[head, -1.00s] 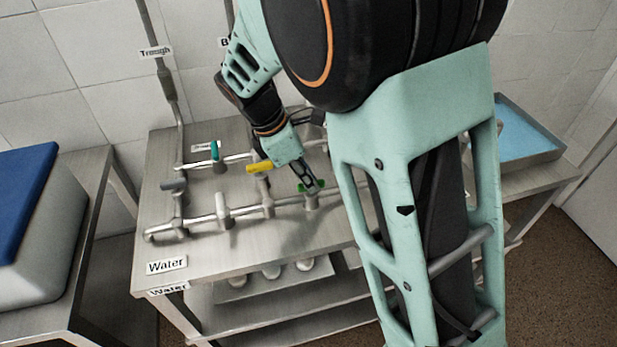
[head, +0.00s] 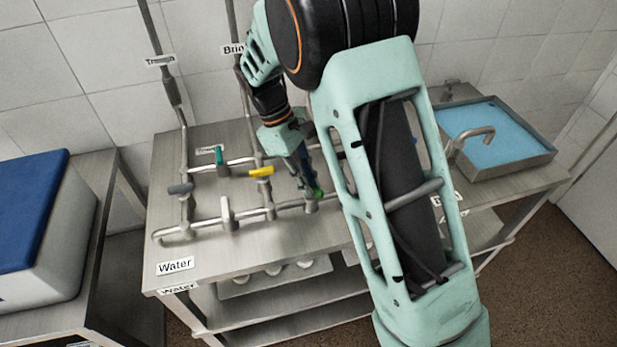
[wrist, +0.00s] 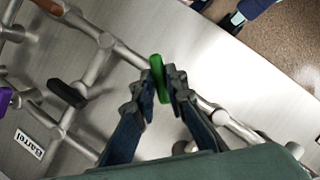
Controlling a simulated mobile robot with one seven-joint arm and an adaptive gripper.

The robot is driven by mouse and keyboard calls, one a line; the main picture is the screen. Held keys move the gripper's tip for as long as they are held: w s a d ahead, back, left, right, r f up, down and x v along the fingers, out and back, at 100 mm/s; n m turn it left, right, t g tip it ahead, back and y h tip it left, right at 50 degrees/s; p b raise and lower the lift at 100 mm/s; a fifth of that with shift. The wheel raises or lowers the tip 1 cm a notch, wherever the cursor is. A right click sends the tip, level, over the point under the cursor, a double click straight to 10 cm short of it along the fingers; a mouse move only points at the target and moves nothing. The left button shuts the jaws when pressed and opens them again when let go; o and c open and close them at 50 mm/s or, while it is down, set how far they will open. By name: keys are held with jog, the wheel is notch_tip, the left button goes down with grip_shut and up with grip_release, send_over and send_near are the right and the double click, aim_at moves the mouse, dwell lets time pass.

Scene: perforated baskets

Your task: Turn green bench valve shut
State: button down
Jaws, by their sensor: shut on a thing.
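The green bench valve handle (head: 317,192) is on the front pipe of the steel bench, at the right end of what shows of the pipework. In the wrist view the bright green handle (wrist: 157,66) stands between my fingertips, at an angle across the metal pipe. My gripper (wrist: 162,82) is shut on this handle, one finger on each side. In the head view my gripper (head: 309,183) reaches down to the valve from behind, and my arm hides the pipe to the right. The valve body is partly hidden by the fingers.
Other handles are close by: yellow (head: 261,172), teal (head: 219,157), grey (head: 180,189) and white (head: 227,209). A blue-bottomed tray (head: 492,135) is at the right. A blue-lidded box (head: 32,210) stands at the left. The bench front (head: 270,250) is clear.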

jog(key=m, duration=0.2)
jog(key=m+g+y+p, duration=0.1)
jog(key=m, duration=0.1)
jog(key=shift+w+d+r+m, duration=0.1)
jog(key=shift+w+m, duration=0.1)
jog(key=shift+m, duration=0.2)
jog(key=m+y, duration=0.1)
jog(key=m, duration=0.1)
jog(key=m+g, duration=0.1)
jog(key=m, duration=0.1)
jog(key=shift+d+m+y+p, duration=0.1)
jog(key=shift+m+y+p, duration=0.2)
jog(key=shift+y+p, duration=0.1)
jog(key=c, duration=1.9)
grip_release()
jog(key=shift+c, duration=0.2)
jog(key=v, duration=1.2)
jog(key=shift+w, duration=0.15)
